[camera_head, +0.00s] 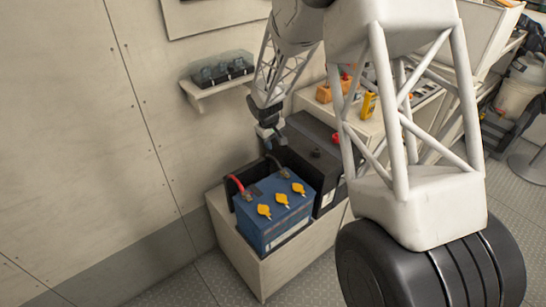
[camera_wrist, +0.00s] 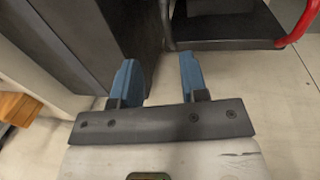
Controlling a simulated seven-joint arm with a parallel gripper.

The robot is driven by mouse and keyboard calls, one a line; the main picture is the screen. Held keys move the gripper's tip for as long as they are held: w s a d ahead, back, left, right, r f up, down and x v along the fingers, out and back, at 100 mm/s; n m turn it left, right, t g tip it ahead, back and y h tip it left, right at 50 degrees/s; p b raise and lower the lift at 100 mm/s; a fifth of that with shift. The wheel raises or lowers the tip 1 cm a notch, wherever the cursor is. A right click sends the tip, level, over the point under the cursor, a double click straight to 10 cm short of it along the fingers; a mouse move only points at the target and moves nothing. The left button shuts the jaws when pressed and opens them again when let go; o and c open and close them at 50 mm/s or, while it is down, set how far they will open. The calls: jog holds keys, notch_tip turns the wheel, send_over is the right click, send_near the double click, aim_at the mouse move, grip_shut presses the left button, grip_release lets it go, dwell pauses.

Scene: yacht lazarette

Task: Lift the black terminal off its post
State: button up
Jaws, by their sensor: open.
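A black cable (camera_head: 273,160) curves down to a dark terminal (camera_head: 284,173) at the battery's back corner. My gripper (camera_head: 268,137) is above and behind that corner, apart from the battery. In the wrist view, its two blue fingers (camera_wrist: 158,70) are spread with nothing between them. The black cable (camera_wrist: 166,25) shows beyond the fingertips, near the top edge. The black terminal itself cannot be made out in the wrist view.
A red cable (camera_head: 235,183) arches at the battery's left and also shows in the wrist view (camera_wrist: 299,22). A black case (camera_head: 312,150) stands close behind the battery. A wall shelf (camera_head: 218,83) with dark items is to the left. Orange and yellow items lie on the bench.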

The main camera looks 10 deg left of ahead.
aim_at(273, 158)
jog(key=shift+w+a+f, duration=0.2)
jog(key=shift+a+f, duration=0.15)
jog(key=shift+f, duration=0.15)
jog(key=shift+w+a+f, duration=0.2)
jog(key=shift+a+f, duration=0.1)
jog(key=shift+f, duration=0.2)
jog(key=shift+w+d+f, duration=0.2)
jog(key=shift+f, duration=1.05)
jog(key=shift+w+d+f, duration=0.15)
jog(key=shift+f, duration=1.15)
jog(key=shift+w+d+f, duration=0.2)
jog(key=shift+f, duration=1.05)
grip_shut()
